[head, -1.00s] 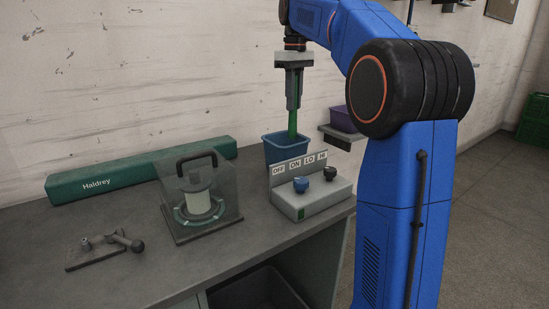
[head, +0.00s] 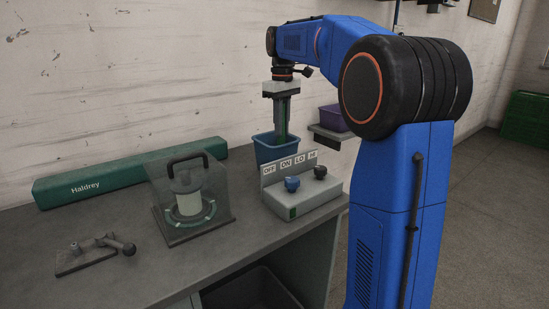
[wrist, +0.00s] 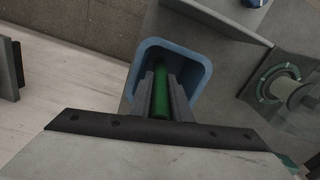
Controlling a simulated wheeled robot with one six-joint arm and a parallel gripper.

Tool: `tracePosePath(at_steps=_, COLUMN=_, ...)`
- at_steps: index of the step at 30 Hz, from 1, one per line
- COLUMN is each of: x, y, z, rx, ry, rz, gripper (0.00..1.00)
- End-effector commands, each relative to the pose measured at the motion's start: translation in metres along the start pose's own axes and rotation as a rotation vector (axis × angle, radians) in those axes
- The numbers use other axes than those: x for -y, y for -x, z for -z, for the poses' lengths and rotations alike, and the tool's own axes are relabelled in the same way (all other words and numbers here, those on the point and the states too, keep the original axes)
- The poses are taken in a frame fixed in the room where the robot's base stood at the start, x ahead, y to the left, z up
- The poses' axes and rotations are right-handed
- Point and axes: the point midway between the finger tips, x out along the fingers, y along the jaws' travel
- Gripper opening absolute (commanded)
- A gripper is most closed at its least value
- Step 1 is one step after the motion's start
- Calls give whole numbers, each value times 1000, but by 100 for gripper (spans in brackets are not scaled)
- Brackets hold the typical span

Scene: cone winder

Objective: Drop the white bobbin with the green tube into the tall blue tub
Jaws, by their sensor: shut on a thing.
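The tall blue tub (head: 268,153) stands at the back of the bench, behind the control box; its blue rim (wrist: 203,62) frames the fingertips in the wrist view. My gripper (head: 282,138) points down over the tub, its fingertips at the tub's mouth. It is shut on a green tube (wrist: 160,92), which lies between the two fingers (wrist: 160,80). The tube's lower end is inside or just over the tub; I cannot see a white part on it. A white bobbin (head: 187,197) stands under a clear cover with a black handle, left of the tub.
The control box (head: 300,200) with two knobs and an OFF/ON/LO/HI plate is in front of the tub. A long green Haldrey box (head: 110,183) lies along the wall. A purple bin (head: 332,117) is to the right. A metal fixture (head: 90,255) lies front left.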

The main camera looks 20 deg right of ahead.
Motion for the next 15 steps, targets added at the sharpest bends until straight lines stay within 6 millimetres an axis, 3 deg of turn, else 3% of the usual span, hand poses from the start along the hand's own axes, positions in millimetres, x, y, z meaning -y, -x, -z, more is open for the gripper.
tracePosePath(at_steps=10, x=0, y=-3, z=0, rx=0, ry=0, rz=0, gripper=0)
tracePosePath(at_steps=11, x=0, y=-3, z=0, rx=0, ry=0, rz=0, gripper=22)
tracePosePath(at_steps=12, x=0, y=-3, z=0, rx=0, ry=0, rz=0, gripper=31)
tracePosePath(at_steps=13, x=0, y=-3, z=0, rx=0, ry=0, rz=0, gripper=39)
tracePosePath(at_steps=15, x=0, y=-3, z=0, rx=0, ry=0, rz=0, gripper=39)
